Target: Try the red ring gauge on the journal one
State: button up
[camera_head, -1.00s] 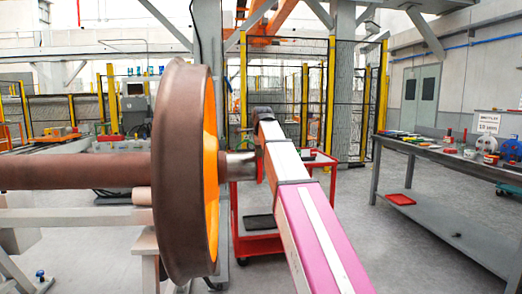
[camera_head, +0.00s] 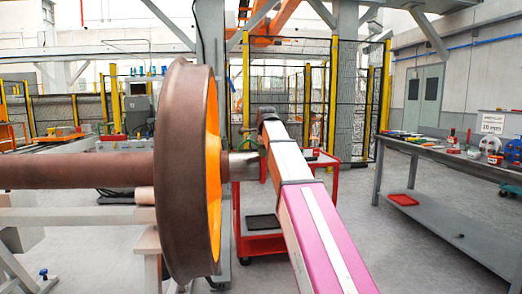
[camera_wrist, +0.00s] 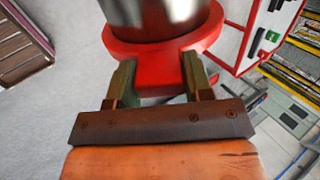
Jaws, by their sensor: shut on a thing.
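The red ring gauge (camera_wrist: 165,48) is in the wrist view, with its curved edge wrapping the near side of a shiny metal cylinder, the journal (camera_wrist: 155,14). In the head view the journal (camera_head: 242,165) is a short grey stub on the right of the brown and orange wheel (camera_head: 186,170). The gauge shows there only as a thin red sliver (camera_head: 263,168) at the journal's outer end. I cannot tell how far the ring sits over the journal. My gripper (camera_wrist: 160,80) is shut on the gauge's red tab. In the head view my arm hides the gripper.
A red trolley (camera_head: 262,245) stands behind my arm. A grey workbench (camera_head: 440,154) with small tools and coloured parts runs along the right. A red tray (camera_head: 403,199) lies on its lower shelf. The axle (camera_head: 75,171) extends left over a stand. Grey floor is open between arm and bench.

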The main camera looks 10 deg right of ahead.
jog(key=d, duration=0.9)
dwell(1.0)
jog(key=shift+s, duration=0.1)
